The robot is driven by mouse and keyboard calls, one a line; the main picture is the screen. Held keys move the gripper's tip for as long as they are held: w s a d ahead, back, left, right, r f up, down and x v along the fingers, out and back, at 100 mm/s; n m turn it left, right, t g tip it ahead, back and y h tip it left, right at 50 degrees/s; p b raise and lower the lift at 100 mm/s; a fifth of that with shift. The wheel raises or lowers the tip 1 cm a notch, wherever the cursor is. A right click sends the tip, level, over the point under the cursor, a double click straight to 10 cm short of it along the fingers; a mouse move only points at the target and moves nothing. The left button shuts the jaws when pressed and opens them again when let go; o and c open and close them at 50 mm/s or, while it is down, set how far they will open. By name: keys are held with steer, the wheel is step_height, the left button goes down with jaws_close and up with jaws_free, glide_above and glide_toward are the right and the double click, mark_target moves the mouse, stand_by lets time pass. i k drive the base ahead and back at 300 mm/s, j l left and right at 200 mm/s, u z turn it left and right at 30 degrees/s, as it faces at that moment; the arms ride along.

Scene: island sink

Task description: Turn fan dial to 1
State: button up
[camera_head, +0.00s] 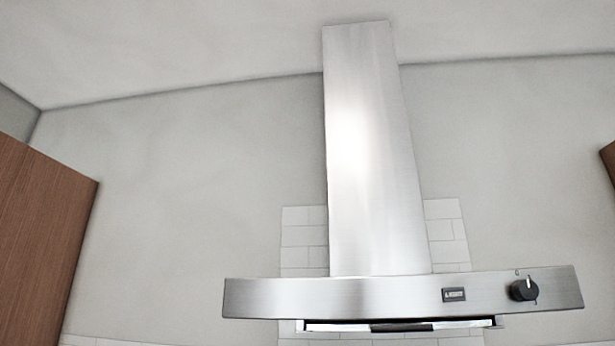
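The fan dial (523,290) is a round black knob with a white mark on its upper right side. It sits on the right part of the front panel of a steel range hood (330,297). Small marks are printed around the dial, too small to read. A small dark label plate (453,294) is left of the dial on the same panel. My gripper is not in view, and nothing touches the dial.
A tall steel chimney (370,150) rises from the hood to the ceiling. A brown wooden cabinet (40,240) stands at the left, and the edge of another brown cabinet (609,160) shows at the right. The space in front of the hood looks clear.

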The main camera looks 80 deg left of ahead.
mark_target(521, 290)
steer(key=u, duration=2.5)
